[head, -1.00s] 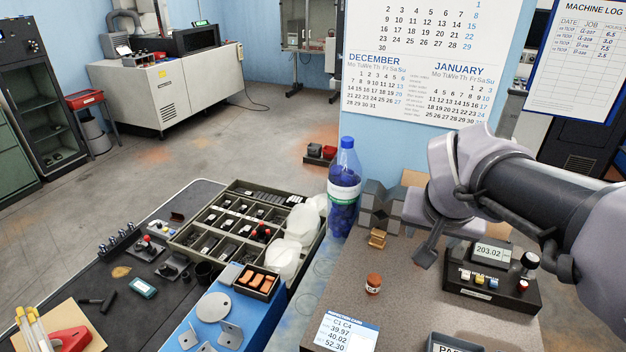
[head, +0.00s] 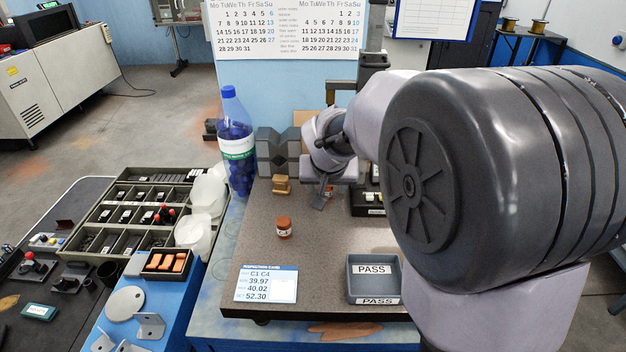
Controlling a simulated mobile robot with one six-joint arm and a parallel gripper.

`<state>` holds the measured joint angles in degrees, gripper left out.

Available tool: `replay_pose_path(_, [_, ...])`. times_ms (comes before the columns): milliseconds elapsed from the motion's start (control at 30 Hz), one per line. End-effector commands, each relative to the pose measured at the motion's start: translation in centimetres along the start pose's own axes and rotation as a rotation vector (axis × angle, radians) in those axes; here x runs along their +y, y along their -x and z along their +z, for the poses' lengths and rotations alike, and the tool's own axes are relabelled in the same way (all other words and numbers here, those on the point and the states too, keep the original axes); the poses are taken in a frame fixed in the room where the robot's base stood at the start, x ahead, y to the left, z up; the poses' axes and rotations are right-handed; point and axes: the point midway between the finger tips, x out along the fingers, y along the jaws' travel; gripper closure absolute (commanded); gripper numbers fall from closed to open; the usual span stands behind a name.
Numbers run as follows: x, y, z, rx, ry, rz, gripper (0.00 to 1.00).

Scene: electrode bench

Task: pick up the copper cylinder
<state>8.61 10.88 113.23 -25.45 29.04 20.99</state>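The copper cylinder (head: 284,227) stands upright on the speckled stone plate (head: 240,232), with a pale label on its side. It is small and reddish brown. My gripper (head: 322,200) is above the plate, behind and to the right of the cylinder, and apart from it. One dark finger shows, pointing down; the rest is hidden by the gripper body, so its opening cannot be made out. I see nothing held in it.
A brass-coloured block (head: 281,184) sits before dark V-blocks (head: 280,152). A blue bottle (head: 236,140) stands at left. A grey PASS tray (head: 373,290) and a measurement card (head: 266,284) lie in front. A readout box (head: 366,205) is partly hidden by my arm.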

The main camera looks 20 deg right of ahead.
Motion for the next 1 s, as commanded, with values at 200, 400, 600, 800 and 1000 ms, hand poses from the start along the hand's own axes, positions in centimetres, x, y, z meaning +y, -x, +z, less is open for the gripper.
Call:
replay_pose_path(200, [0.0,0.1,0.0,0.0,0.0,0.0,0.71])
replay_pose_path(400, [0.0,0.1,0.0,0.0,0.0,0.0,1.0])
replay_pose_path(600, [0.0,0.1,-0.1,0.001,0.0,0.0,1.0])
replay_pose_path(800, [0.0,0.6,-0.3,0.001,-0.001,0.0,1.0])
replay_pose_path(1000, [0.0,2.9,-1.9,0.004,-0.002,-0.001,1.0])
